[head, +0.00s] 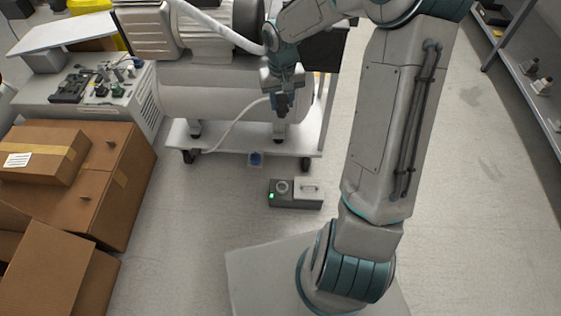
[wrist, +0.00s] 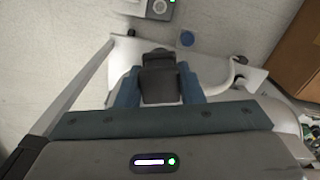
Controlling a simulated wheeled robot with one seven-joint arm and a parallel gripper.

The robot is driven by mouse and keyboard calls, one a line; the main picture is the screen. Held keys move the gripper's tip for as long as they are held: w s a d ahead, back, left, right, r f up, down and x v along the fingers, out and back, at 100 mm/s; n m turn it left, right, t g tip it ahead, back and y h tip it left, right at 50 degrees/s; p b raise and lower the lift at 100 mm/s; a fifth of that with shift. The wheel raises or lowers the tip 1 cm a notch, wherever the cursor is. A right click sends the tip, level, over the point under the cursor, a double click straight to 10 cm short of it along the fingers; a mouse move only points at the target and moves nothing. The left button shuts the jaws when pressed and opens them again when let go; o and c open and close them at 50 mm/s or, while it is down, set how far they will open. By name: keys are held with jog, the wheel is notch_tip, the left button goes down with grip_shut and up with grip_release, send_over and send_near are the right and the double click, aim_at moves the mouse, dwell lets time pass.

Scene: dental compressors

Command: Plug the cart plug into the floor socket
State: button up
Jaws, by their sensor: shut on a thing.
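My gripper (head: 283,98) is shut on the dark cart plug (head: 281,104), above the compressor cart's lower deck. In the wrist view the plug (wrist: 160,82) sits between the two blue fingers of my gripper (wrist: 160,92). A white cable runs from the plug down to the cart (head: 240,139). A dark box, apparently the floor socket (head: 282,200), lies on the floor in front of the cart, apart from the plug. It has a round grey face, a handled grey part and a lit green light. The floor socket (wrist: 150,14) is partly cut off at the wrist view's top edge.
A small blue round piece (head: 256,159) is at the cart's front edge; I cannot tell what it is. Cardboard boxes (head: 75,190) stand at the left. A shelf (head: 525,75) stands at the right. The floor around the dark box is clear.

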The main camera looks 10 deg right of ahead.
jog(key=shift+n, duration=0.5)
jog(key=shift+s+f+b, duration=0.3)
jog(key=shift+f+b, duration=1.05)
jog(key=shift+f, duration=5.85)
jog(key=shift+s+f+b, duration=0.25)
jog(key=shift+f+b, duration=1.05)
jog(key=shift+f, duration=5.9)
jog(key=shift+s+f+b, duration=0.3)
jog(key=shift+f+b, duration=1.05)
jog(key=shift+f, duration=5.85)
jog(key=shift+s+b, duration=0.1)
jog(key=shift+b, duration=0.2)
jog(key=shift+f+b, duration=0.55)
jog(key=shift+f, duration=0.05)
jog(key=o, duration=0.7)
jog(key=shift+c, duration=0.2)
jog(key=shift+o, duration=0.3)
